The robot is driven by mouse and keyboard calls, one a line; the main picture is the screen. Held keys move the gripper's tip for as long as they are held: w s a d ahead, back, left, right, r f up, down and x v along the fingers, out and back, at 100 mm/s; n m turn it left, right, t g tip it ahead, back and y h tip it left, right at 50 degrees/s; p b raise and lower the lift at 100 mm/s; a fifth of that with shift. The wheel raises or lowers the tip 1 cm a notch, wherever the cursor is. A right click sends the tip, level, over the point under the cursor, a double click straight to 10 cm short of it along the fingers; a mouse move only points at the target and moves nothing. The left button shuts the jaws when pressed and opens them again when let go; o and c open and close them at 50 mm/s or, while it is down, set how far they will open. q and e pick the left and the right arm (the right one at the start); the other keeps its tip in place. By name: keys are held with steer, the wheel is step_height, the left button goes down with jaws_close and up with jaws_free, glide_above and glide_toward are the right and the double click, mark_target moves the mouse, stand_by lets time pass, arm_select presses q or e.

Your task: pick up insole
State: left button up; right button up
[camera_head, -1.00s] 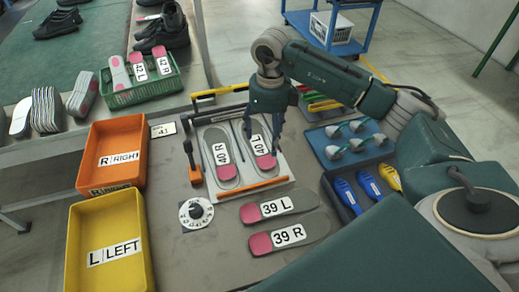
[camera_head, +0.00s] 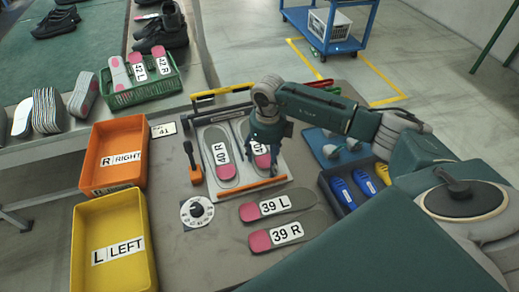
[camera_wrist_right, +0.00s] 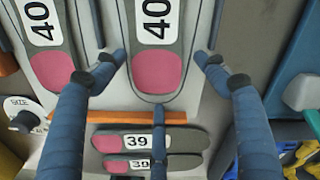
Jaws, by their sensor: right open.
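My right gripper (camera_head: 262,168) hangs over the insole marked 40 on the right of the light board and hides part of it. In the right wrist view the gripper (camera_wrist_right: 160,58) is open and empty, its fingers spread on both sides of the pink heel of that insole (camera_wrist_right: 157,72); contact cannot be told. The insole marked 40 R (camera_head: 226,171) lies beside it on the board. Insoles 39 L (camera_head: 297,198) and 39 R (camera_head: 313,224) lie on the table in front. My left gripper is not in view.
An orange bar (camera_head: 250,189) runs along the board's front edge. An orange RIGHT bin (camera_head: 112,178) and a yellow LEFT bin (camera_head: 112,268) stand at left. A dial (camera_head: 196,211) lies beside the board. A dark tray with blue and yellow items (camera_head: 342,191) is at right.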

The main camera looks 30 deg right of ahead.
steer(key=c, duration=1)
steer(key=shift+r, duration=0.1)
